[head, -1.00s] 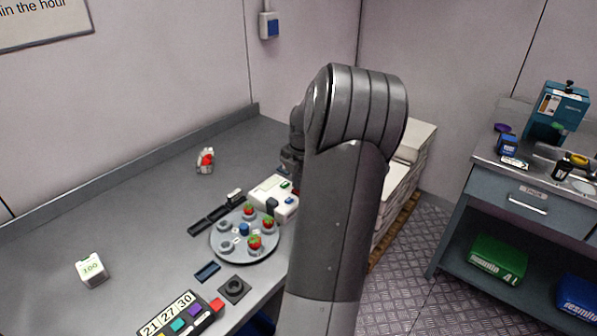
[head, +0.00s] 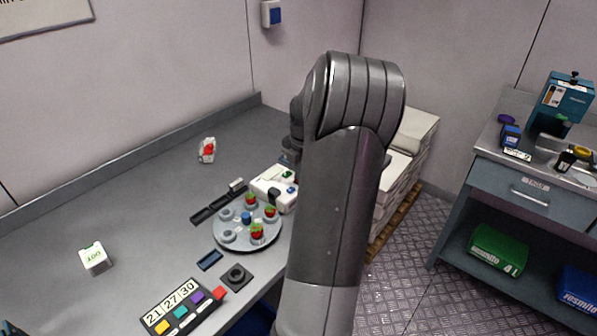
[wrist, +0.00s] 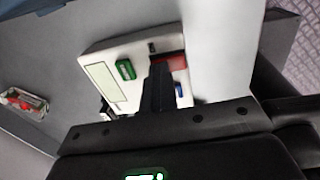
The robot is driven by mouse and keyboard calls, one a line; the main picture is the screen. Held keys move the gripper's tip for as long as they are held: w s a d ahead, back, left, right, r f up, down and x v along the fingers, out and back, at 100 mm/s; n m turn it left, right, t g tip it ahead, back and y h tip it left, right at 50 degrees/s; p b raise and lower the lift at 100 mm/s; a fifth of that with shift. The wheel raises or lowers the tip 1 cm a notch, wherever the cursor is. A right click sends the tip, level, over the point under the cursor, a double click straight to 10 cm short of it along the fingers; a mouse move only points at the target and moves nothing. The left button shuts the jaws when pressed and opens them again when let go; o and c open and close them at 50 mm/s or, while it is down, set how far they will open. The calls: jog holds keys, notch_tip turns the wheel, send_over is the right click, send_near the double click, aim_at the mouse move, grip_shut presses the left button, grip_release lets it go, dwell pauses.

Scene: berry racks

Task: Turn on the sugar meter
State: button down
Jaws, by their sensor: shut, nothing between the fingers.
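The sugar meter appears to be the white device (head: 262,187) on the bench, partly hidden by my arm in the head view. In the wrist view the white device (wrist: 136,50) has a blank pale display (wrist: 104,86), a green button (wrist: 126,69), a red patch (wrist: 174,63) and a blue button (wrist: 179,90). My gripper (wrist: 160,68) is shut and empty. Its dark fingers overlap the device in the picture, between the green button and the red and blue parts. I cannot tell whether they touch it. The fingertips are hidden in the head view.
A round grey tray (head: 228,246) with several strawberries sits in front of the device. A dark number panel (head: 160,311), a white cube (head: 95,258) and a red-and-white item (head: 207,150) are on the bench. Stacked white slabs (head: 413,135) stand right of the bench.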

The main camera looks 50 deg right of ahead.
jog(key=shift+s, duration=0.7)
notch_tip(320, 180, up, 14)
jog(key=s, duration=0.2)
jog(key=shift+w, duration=0.8)
jog(key=f, duration=0.4)
jog(key=w+f, duration=0.1)
jog(key=f, duration=0.4)
jog(key=w+f, duration=0.1)
jog(key=f, duration=0.3)
jog(key=shift+f, duration=0.4)
